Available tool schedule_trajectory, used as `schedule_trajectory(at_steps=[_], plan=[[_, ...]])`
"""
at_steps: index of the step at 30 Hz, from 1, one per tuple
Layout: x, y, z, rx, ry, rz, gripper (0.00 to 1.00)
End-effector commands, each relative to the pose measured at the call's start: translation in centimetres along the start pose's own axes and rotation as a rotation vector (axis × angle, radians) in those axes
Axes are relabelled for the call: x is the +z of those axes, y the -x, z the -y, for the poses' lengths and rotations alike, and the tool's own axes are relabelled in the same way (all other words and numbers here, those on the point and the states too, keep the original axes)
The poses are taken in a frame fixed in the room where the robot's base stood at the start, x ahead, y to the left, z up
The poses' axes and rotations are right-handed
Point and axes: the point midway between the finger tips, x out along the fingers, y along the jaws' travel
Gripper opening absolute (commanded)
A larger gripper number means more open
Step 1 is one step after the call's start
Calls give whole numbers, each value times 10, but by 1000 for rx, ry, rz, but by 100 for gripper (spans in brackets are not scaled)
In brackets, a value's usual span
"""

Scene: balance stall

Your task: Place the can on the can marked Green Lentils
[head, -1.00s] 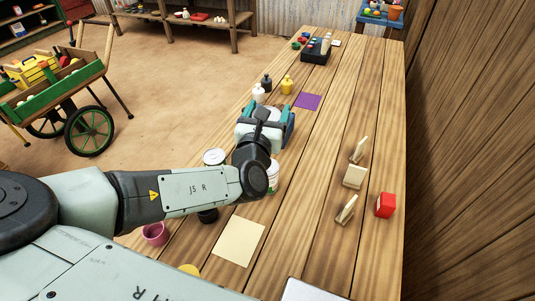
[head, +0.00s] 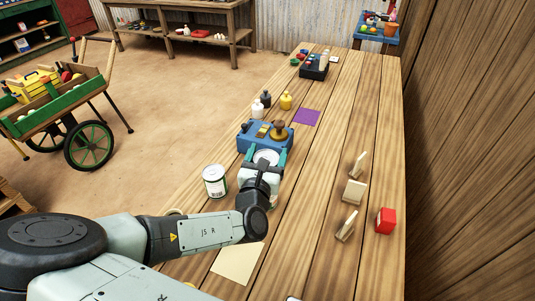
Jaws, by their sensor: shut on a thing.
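My gripper (head: 264,166) is shut on a can (head: 267,156), whose pale round top shows between the fingers. It is just on the near side of a blue balance (head: 254,137); the can's lower part is hidden by the gripper, and I cannot tell its height over the table. Another can (head: 214,182), with a white and green label, stands upright on the table to the left of my gripper. Its label is too small to read, so I cannot tell whether it says Green Lentils. My wrist hides most of whatever is directly below it.
A brass-coloured piece (head: 278,130) sits on the balance. A cream sheet (head: 238,262) lies in front. Wooden pieces (head: 354,191) and a red block (head: 385,221) are to the right.

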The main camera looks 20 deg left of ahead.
Motion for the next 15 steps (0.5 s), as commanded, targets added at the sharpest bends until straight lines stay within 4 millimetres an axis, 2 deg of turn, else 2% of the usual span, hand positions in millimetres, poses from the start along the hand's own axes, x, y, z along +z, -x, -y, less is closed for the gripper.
schedule_trajectory(at_steps=[1, 5, 15], plan=[[0, 0, 0, 0, 0, 0, 80], [0, 0, 0, 0, 0, 0, 100], [3, 4, -1, 1, 0, -1, 100]])
